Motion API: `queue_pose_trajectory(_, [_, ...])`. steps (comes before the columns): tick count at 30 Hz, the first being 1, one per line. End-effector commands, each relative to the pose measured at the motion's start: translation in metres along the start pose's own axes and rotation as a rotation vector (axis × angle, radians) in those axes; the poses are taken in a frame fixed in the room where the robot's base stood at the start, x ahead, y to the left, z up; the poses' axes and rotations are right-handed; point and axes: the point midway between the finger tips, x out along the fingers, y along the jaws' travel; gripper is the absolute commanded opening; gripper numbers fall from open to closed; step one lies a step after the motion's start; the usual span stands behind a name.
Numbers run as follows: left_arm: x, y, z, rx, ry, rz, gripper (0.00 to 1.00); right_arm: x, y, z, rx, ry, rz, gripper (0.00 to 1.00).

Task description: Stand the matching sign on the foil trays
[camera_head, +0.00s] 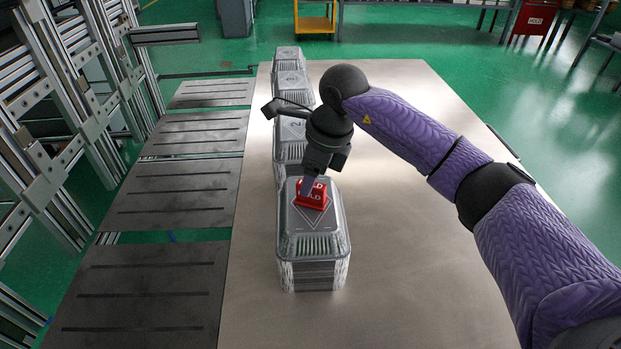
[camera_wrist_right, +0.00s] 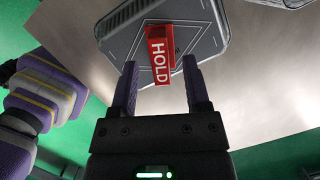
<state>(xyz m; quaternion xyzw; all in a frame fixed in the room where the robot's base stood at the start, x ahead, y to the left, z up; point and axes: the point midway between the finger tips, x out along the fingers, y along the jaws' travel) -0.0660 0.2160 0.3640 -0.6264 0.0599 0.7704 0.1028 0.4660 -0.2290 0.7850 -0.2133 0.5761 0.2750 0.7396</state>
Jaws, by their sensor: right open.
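The red sign (camera_head: 312,196) with white HOLD lettering stands on the lid of the nearest stack of foil trays (camera_head: 318,245), inside a diamond outline on the lid. My right gripper (camera_head: 308,186) is just above and behind the sign, partly covering it. In the right wrist view the sign (camera_wrist_right: 160,58) also shows over the tray lid (camera_wrist_right: 205,45). There my right gripper's fingers (camera_wrist_right: 162,82) are apart, one on each side of the sign's near end, with gaps to it. My left gripper is out of view.
More foil tray stacks (camera_head: 291,88) stand in a row behind the nearest one on the metal table (camera_head: 400,300). The table is clear to the right, under my arm. Dark slotted panels (camera_head: 150,285) and a metal frame (camera_head: 75,90) lie to the left. A red HOLD bin (camera_head: 534,22) is far back.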

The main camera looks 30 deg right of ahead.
Motion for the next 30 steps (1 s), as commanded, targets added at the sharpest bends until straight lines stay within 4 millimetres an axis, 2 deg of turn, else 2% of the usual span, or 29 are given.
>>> queue_pose_trajectory(1, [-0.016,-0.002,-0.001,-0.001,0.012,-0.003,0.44,-0.028,0.0,0.003,-0.001,-0.007,-0.007,0.61])
queue_pose_trajectory(3, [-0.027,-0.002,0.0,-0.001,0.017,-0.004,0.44,-0.049,0.0,0.003,-0.001,-0.008,-0.008,0.61])
queue_pose_trajectory(6, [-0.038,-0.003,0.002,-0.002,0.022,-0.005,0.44,-0.073,0.0,0.002,0.0,-0.006,-0.007,0.61])
queue_pose_trajectory(9, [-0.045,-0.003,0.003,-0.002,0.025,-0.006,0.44,-0.089,0.0,0.002,-0.001,-0.005,-0.004,0.61])
queue_pose_trajectory(13, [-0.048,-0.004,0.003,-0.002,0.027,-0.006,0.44,-0.096,0.0,0.001,0.0,-0.002,-0.002,0.61])
queue_pose_trajectory(30, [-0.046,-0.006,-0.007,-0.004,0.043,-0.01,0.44,-0.095,0.0,0.0,0.0,-0.001,0.0,0.61])
